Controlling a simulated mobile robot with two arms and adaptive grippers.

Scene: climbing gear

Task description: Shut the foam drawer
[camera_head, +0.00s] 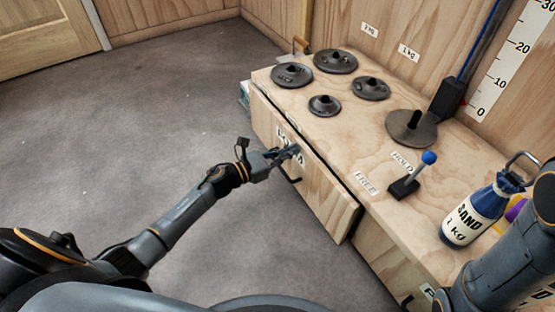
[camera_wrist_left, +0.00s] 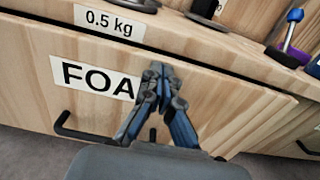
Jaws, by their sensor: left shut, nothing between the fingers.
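The foam drawer (camera_head: 327,192) is a plywood front in the long wooden bench. In the head view it stands out a little from the bench, with a dark gap along its top edge. Its front also shows in the left wrist view (camera_wrist_left: 225,105), with a white label (camera_wrist_left: 88,76) reading "FOA", the rest hidden by my fingers, and a black bar handle (camera_wrist_left: 80,130). My left gripper (camera_head: 294,151) is shut and empty. Its fingertips (camera_wrist_left: 158,72) are at the drawer front beside the label; I cannot tell whether they touch. My right gripper is not in view.
On the bench (camera_head: 375,125) stand several dark disc weights (camera_head: 335,61), a lever with a blue knob (camera_head: 429,158) between "HOLD" and "FREE" labels, and a blue sand bottle (camera_head: 473,216). Grey floor (camera_head: 150,110) left of the drawer is clear.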

